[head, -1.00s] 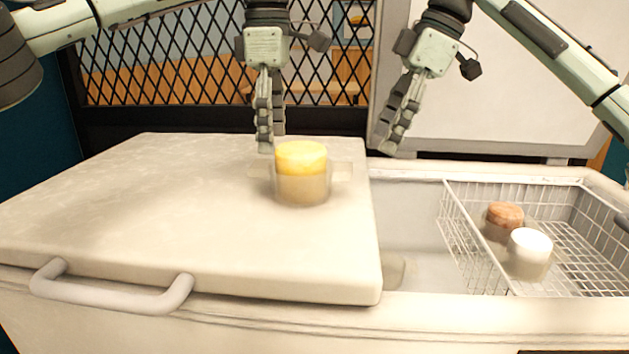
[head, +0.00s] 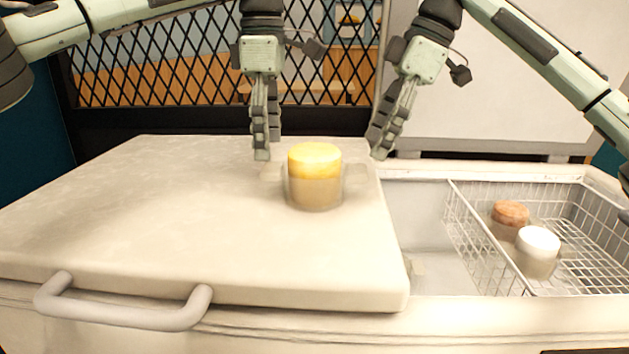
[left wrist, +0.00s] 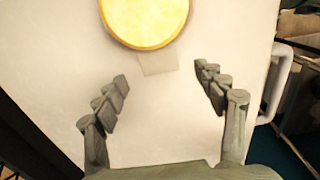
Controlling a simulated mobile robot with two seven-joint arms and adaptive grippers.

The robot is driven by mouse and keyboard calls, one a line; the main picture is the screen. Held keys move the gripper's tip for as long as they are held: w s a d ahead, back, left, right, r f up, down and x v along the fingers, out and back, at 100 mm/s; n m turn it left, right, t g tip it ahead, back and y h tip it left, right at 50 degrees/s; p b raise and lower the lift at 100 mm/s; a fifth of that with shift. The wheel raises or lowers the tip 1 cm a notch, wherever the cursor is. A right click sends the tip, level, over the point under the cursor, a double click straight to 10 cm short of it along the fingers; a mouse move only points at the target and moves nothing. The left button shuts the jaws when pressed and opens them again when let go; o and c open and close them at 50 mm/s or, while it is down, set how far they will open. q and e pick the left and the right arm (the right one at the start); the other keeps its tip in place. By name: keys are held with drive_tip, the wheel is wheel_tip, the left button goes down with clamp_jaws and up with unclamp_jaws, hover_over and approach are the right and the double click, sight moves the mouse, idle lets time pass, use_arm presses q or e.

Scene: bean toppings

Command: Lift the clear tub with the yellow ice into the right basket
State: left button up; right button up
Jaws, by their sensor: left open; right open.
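The clear tub with yellow ice (head: 315,178) stands upright on the freezer's closed white lid (head: 150,220), near the lid's right edge. It has a clear tab on each side. Its yellow top also shows at the top of the left wrist view (left wrist: 146,18). My left gripper (head: 264,155) is open and empty, behind and left of the tub; in the left wrist view its fingers (left wrist: 160,105) are spread, with the tub beyond them. My right gripper (head: 381,153) is open and empty, behind and right of the tub. The right wire basket (head: 480,240) sits in the freezer's open right side.
A brown-topped tub (head: 510,213) and a white-topped tub (head: 538,250) stand in the basket's left part; its right part looks free. A grey handle (head: 125,308) is on the lid's front. A black lattice (head: 160,60) stands behind the freezer.

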sight(270, 166)
use_arm(q)
wheel_tip(270, 166, down, 7)
drive_tip(key=shift+r, duration=0.2)
use_arm(e)
drive_tip(key=x, duration=0.6)
drive_tip(key=shift+a+f, duration=0.1)
drive_tip(key=shift+f, duration=0.25)
use_arm(q)
drive_tip(key=shift+c, duration=0.3)
use_arm(e)
drive_tip(key=shift+c, duration=0.3)
use_arm(q)
drive_tip(key=shift+r, duration=0.1)
drive_tip(key=c, duration=1.2)
use_arm(e)
drive_tip(key=shift+r, duration=0.1)
drive_tip(key=c, duration=1.2)
